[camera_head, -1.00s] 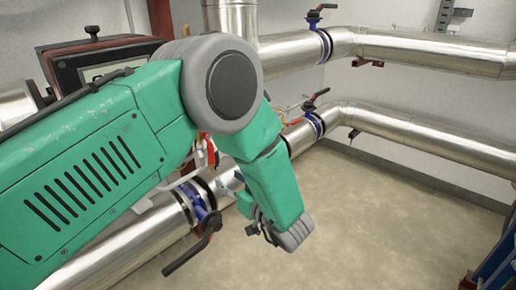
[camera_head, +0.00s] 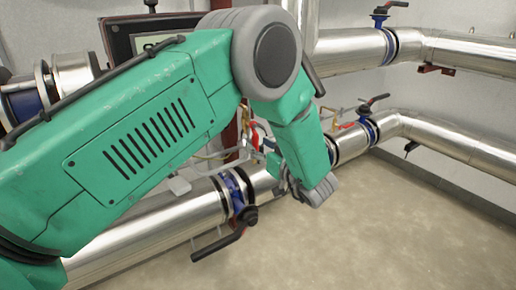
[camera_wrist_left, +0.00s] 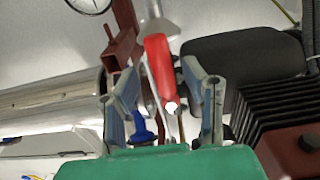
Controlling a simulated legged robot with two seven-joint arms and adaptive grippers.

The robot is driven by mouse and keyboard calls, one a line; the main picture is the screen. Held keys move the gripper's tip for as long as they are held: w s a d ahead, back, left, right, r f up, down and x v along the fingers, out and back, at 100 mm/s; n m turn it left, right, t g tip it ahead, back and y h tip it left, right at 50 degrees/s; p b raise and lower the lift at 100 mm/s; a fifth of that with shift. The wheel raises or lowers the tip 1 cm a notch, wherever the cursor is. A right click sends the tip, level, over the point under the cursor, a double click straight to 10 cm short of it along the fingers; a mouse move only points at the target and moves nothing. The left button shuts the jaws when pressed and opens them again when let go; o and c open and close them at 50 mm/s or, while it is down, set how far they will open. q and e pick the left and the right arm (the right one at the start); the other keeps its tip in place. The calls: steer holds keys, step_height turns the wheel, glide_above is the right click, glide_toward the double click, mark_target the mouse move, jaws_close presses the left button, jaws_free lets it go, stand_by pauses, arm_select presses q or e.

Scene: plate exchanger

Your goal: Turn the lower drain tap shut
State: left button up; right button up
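A red tap handle (camera_wrist_left: 160,68) shows in the left wrist view, pointing toward the camera. It stands between the two fingers of my left gripper (camera_wrist_left: 160,108), with gaps on both sides. The fingers are apart, and I see no contact with the handle. In the head view, my left gripper (camera_head: 284,184) is beside the large lower pipe (camera_head: 150,232), partly hidden by my own wrist. A small red handle (camera_head: 254,137) shows left of my forearm; I cannot tell whether it is the same one. My right gripper is out of view.
A blue valve with a black lever (camera_head: 232,240) is on the lower pipe, left of my gripper. Another valve (camera_head: 370,118) is farther along. In the wrist view, a dark ribbed block (camera_wrist_left: 285,115) is at right and a gauge (camera_wrist_left: 90,4) at upper left. The floor at right is clear.

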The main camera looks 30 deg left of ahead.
arm_select(q)
steer(key=shift+x, duration=1.1)
steer(key=shift+s+d, duration=0.15)
steer(key=shift+d, duration=0.05)
jaws_close()
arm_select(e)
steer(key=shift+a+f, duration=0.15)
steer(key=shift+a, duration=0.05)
